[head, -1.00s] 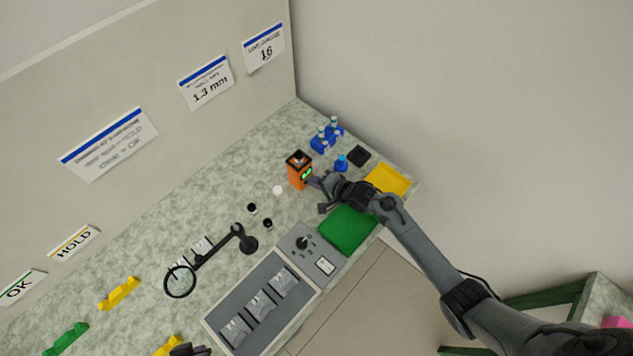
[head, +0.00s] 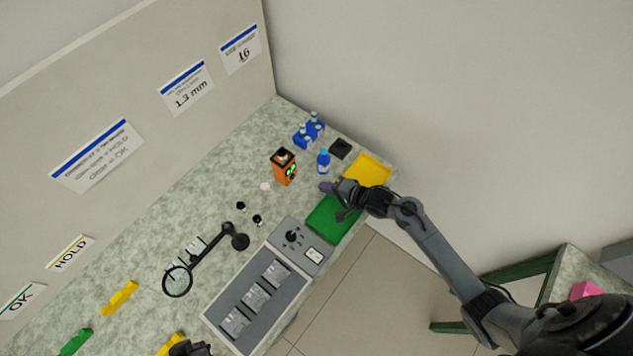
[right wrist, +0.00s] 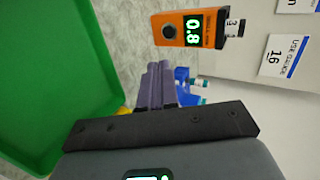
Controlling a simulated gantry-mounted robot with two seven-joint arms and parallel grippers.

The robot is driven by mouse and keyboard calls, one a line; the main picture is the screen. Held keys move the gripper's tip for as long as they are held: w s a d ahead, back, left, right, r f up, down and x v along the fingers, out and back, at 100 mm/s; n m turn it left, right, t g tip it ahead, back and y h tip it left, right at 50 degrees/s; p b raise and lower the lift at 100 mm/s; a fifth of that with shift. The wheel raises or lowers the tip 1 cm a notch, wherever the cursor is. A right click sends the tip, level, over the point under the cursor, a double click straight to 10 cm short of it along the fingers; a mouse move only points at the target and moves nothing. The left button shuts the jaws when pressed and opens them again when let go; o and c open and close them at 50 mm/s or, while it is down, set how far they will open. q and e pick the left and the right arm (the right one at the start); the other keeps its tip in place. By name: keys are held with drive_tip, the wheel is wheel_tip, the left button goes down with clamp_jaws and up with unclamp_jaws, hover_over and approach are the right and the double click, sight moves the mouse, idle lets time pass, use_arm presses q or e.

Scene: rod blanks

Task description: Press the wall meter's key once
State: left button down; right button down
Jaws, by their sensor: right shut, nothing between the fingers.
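The wall meter is a small upright orange box (head: 284,169) with a black top, at the back of the bench in the head view. In the right wrist view the meter (right wrist: 203,42) shows a lit green 0.8 and a dark round key (right wrist: 169,31). A pale piece marked 3 (right wrist: 234,27) sits at its black end. My right gripper (head: 327,187) is shut and empty, with purple fingers (right wrist: 158,70). It is apart from the meter, to its lower right in the head view. A dark part at the head view's bottom edge may be my left gripper (head: 188,347); its fingers are not clear.
A blue bottle (head: 323,161), a blue rack of bottles (head: 308,134) and a black pad (head: 340,148) stand near the meter. Green (head: 328,220) and yellow (head: 370,167) trays lie near my right gripper. A magnifier (head: 178,281) and a grey case (head: 213,308) lie left.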

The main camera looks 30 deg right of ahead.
drive_tip(key=shift+v, duration=1.2)
drive_tip(key=shift+s, duration=0.1)
